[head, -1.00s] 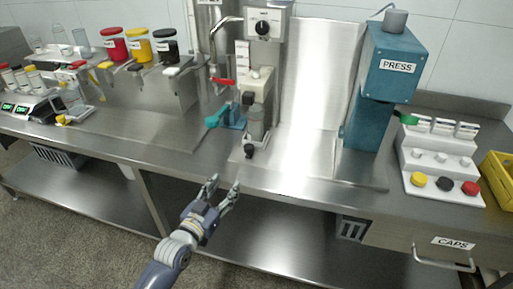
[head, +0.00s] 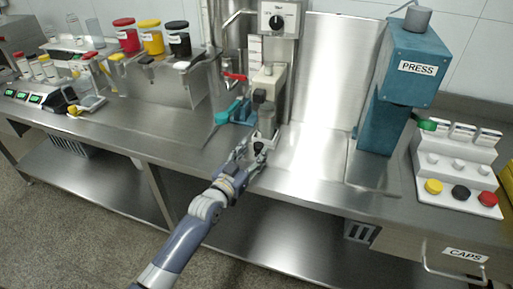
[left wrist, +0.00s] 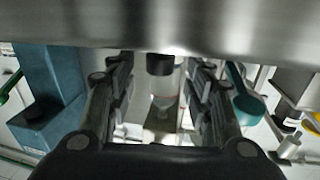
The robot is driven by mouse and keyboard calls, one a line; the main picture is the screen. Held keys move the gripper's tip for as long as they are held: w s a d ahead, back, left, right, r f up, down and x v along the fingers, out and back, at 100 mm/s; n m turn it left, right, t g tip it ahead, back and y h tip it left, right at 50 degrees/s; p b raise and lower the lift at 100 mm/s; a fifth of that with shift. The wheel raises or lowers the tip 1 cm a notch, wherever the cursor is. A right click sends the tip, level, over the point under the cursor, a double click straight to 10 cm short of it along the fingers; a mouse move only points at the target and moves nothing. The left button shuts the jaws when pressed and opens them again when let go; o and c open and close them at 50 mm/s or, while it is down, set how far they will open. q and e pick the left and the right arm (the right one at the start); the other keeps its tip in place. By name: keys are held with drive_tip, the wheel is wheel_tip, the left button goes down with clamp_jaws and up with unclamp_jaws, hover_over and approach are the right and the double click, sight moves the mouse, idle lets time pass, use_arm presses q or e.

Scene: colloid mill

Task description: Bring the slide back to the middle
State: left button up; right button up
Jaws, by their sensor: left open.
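The slide (head: 266,137) sits under the mill head on the bench, with a clear cup-like part standing on it. Its black knob (head: 259,147) faces the bench's front edge. My left gripper (head: 251,152) is open at that knob, with a finger on either side. In the left wrist view, the black knob (left wrist: 160,65) shows between the two open fingers (left wrist: 158,88), apart from both. The clear cylinder (left wrist: 166,95) lies behind it. My right gripper is not in view.
The blue press (head: 385,125) stands to the right. The bench's front edge (head: 300,196) runs below my gripper. A white cap rack (head: 458,170) is far right.

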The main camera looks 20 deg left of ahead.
sight(263, 140)
use_arm(q)
drive_tip(key=shift+w+d+r, duration=0.1)
drive_tip(key=shift+w+d, duration=0.1)
drive_tip(key=shift+w, duration=1.1)
clamp_jaws()
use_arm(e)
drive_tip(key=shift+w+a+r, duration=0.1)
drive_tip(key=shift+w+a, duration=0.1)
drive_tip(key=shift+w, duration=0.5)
use_arm(q)
drive_tip(key=shift+d, duration=0.1)
